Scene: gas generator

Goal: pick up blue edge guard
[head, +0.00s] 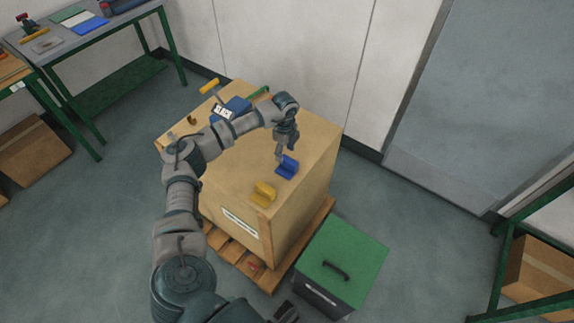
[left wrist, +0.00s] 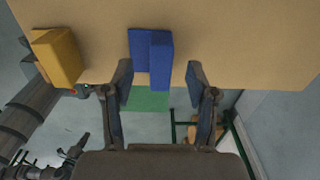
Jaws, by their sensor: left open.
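The blue edge guard (head: 288,167) is a small L-shaped piece on top of the large wooden crate, near its right edge. My left gripper (head: 283,153) is just above and beside it, pointing down. In the left wrist view the blue edge guard (left wrist: 160,62) lies ahead of the open, empty left gripper (left wrist: 159,75), between the lines of its two fingers. I cannot tell whether a finger touches it. A dark part at the bottom of the head view may be my right gripper (head: 286,312); its jaws are unclear.
A yellow edge guard (head: 264,193) lies on the crate (head: 225,185) nearer the front corner. A blue object (head: 236,106) and a yellow-handled tool (head: 210,87) are at the crate's back. A green-lidded box (head: 345,255) stands beside the pallet (head: 235,255).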

